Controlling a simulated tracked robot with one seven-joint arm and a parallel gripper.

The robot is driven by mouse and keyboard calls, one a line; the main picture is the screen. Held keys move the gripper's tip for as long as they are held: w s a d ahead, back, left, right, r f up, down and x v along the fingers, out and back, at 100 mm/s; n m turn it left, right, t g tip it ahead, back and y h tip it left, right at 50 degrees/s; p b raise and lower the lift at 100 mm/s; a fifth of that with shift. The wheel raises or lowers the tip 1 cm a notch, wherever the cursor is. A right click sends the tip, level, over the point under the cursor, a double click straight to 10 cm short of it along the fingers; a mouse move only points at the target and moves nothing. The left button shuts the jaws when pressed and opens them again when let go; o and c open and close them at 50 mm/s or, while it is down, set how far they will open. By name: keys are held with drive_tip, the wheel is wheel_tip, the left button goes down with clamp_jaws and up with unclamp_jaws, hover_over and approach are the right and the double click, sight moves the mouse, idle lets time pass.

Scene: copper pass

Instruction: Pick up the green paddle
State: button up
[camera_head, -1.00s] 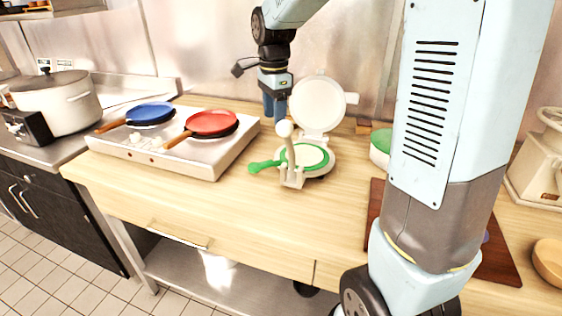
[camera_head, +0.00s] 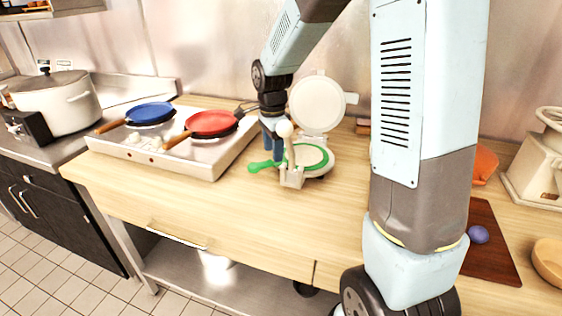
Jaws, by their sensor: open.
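The green paddle (camera_head: 261,166) lies on the open white press (camera_head: 320,171), its handle sticking out to the left over the counter. A pale round disc (camera_head: 305,155) sits inside its green ring on the press's lower plate. My gripper (camera_head: 271,153) points down just above and behind the paddle's handle, left of the press's lever (camera_head: 289,150). It is open and holds nothing. The fingertips are partly hidden, so I cannot tell whether they touch the handle.
The press's raised lid (camera_head: 318,104) stands behind. A red pan (camera_head: 212,122) and a blue pan (camera_head: 150,112) sit on the burner unit (camera_head: 215,162) at left. A brown board (camera_head: 487,252) with a purple ball (camera_head: 478,234) lies at right. The front counter is clear.

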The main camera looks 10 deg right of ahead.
drive_tip(key=shift+f, duration=1.5)
clamp_jaws()
